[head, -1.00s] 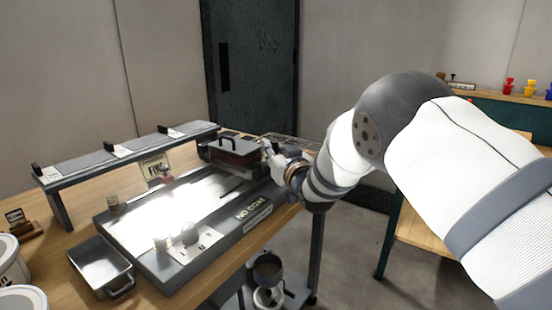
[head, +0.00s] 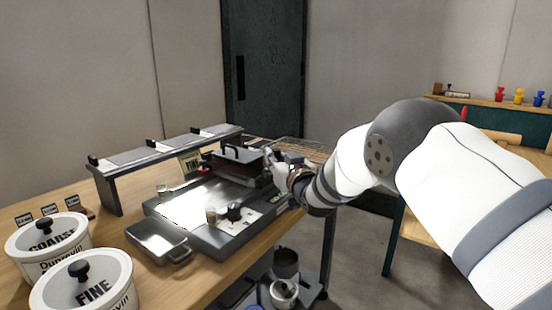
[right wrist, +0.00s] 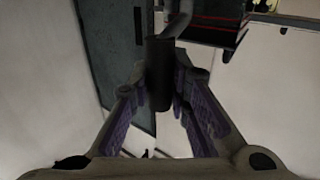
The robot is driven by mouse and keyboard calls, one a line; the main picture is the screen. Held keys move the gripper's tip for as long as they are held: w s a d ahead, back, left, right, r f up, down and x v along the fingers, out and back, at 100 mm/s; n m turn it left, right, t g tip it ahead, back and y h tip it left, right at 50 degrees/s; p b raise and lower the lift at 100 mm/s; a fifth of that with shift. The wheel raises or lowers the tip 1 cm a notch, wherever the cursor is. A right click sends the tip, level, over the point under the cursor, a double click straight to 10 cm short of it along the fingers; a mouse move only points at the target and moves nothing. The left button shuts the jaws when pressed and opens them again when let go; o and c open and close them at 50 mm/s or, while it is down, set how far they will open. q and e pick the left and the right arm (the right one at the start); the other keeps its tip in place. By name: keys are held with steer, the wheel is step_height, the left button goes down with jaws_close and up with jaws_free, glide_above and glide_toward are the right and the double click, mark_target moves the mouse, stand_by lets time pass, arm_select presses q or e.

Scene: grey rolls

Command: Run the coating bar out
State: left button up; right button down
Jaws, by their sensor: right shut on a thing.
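The coating bar (head: 238,160) is a dark block with red lines and a black top handle, at the far end of the grey coater (head: 222,238) with its bright, shiny bed (head: 190,207). The bar's lined block (right wrist: 212,22) also shows in the right wrist view. My right gripper (head: 283,174) is at the bar's right side. In the right wrist view its fingers (right wrist: 160,88) are closed around a dark cylindrical grip (right wrist: 159,70) on a curved grey rod. How the rod joins the bar is hidden. My left gripper is out of view.
A metal tray (head: 158,242) stands before the coater. Lidded pots marked COARSE (head: 46,245) and FINE (head: 84,287) stand at left. A long raised rack (head: 165,152) stands behind. A small cork-coloured piece and a dark knob (head: 235,211) sit on the coater's near end.

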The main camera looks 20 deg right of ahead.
steer(key=shift+f, duration=0.15)
steer(key=c, duration=1.5)
jaws_free()
steer(key=s, duration=1.2)
steer(key=shift+d, duration=0.4)
